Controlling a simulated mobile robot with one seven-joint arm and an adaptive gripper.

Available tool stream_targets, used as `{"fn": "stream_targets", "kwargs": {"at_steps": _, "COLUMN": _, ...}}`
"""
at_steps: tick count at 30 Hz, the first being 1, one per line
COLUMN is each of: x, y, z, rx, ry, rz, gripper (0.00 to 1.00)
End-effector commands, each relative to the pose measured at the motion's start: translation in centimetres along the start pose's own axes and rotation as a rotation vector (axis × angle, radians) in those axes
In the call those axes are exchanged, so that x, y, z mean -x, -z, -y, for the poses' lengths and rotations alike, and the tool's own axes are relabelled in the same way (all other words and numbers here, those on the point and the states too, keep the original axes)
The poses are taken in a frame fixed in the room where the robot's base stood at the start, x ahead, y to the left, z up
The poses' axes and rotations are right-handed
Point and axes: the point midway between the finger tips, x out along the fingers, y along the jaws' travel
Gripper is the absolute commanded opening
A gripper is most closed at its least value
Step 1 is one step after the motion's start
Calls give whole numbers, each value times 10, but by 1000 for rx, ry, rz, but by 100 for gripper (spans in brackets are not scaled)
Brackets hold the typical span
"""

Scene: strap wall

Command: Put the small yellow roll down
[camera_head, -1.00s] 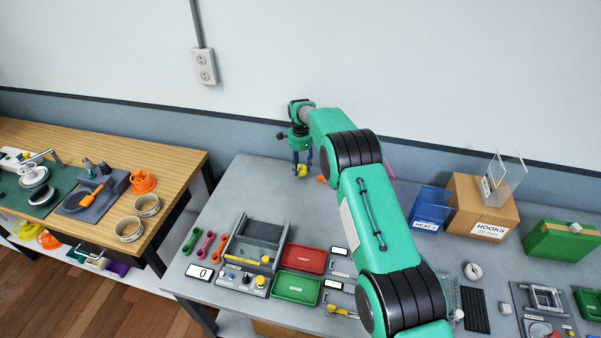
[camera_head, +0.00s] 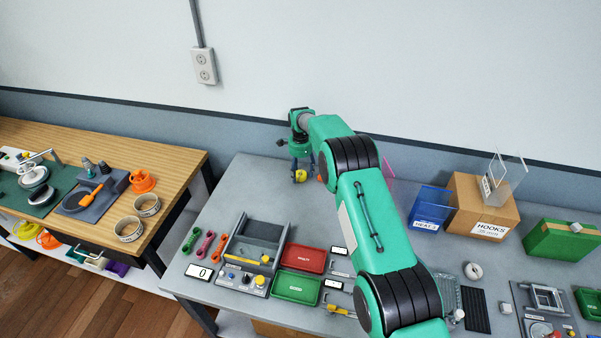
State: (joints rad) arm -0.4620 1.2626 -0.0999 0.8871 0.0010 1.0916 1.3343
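The small yellow roll (camera_head: 300,177) is at the back of the grey table, between the finger ends of my gripper (camera_head: 302,174). My gripper points down there, near the wall. The roll looks to be at or just above the table top; I cannot tell whether it touches. The view is too small to show whether the fingers press on the roll or stand apart from it.
An orange thing (camera_head: 320,179) is just right of my gripper, partly behind my arm. A pink panel (camera_head: 388,168) and a blue bin (camera_head: 430,206) stand farther right. The grey table (camera_head: 245,190) is bare left of my gripper; a grey organiser (camera_head: 262,228) is in front.

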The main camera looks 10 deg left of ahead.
Motion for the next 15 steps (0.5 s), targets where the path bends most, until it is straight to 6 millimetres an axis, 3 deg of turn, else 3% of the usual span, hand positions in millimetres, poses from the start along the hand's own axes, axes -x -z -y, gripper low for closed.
{"fn": "stream_targets", "kwargs": {"at_steps": 10, "x": 3, "y": 0, "z": 0, "rx": 0, "ry": 0, "rz": 0, "gripper": 61}}
{"fn": "stream_targets", "kwargs": {"at_steps": 15, "x": 14, "y": 0, "z": 0, "rx": 0, "ry": 1, "rz": 0, "gripper": 61}}
